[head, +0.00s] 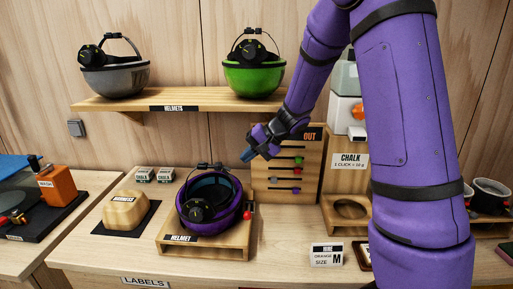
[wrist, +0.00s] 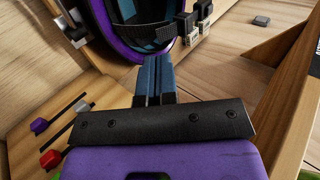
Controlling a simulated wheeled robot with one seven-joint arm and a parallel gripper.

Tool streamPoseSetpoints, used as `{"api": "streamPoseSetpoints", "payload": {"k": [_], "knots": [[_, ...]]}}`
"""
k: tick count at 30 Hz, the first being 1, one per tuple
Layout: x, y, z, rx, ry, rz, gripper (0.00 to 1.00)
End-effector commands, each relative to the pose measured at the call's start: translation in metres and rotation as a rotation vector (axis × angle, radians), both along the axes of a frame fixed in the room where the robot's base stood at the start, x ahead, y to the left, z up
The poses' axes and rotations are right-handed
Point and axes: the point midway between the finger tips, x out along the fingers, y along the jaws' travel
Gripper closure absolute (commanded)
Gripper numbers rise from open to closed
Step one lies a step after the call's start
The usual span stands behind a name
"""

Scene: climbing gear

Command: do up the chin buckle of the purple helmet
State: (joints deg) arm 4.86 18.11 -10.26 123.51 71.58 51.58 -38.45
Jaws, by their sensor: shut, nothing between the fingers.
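The purple rim (wrist: 101,22) and black webbing (wrist: 150,34) also show in the wrist view. My gripper (head: 246,155) is shut and empty, above and right of the helmet. In the wrist view its blue fingertips (wrist: 153,62) lie together, pointing at the helmet, partly covering its edge.
The wooden OUT rack (head: 285,178) with coloured pegs stands close behind and right of the helmet. Grey (head: 115,78) and green (head: 254,77) helmets sit on the shelf (head: 205,102) above. A wooden block (head: 125,210) lies left. The counter front is clear near the HELMET stand.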

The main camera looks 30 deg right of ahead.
Motion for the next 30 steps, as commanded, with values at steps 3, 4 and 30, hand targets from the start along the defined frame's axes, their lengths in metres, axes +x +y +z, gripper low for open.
{"api": "streamPoseSetpoints", "payload": {"k": [3,4,30], "knots": [[0.008,0.015,-0.017,0.000,0.003,0.003,1.00],[0.010,0.019,-0.020,0.000,0.003,0.003,1.00],[0.035,0.061,-0.019,0.000,0.000,0.001,1.00]]}}
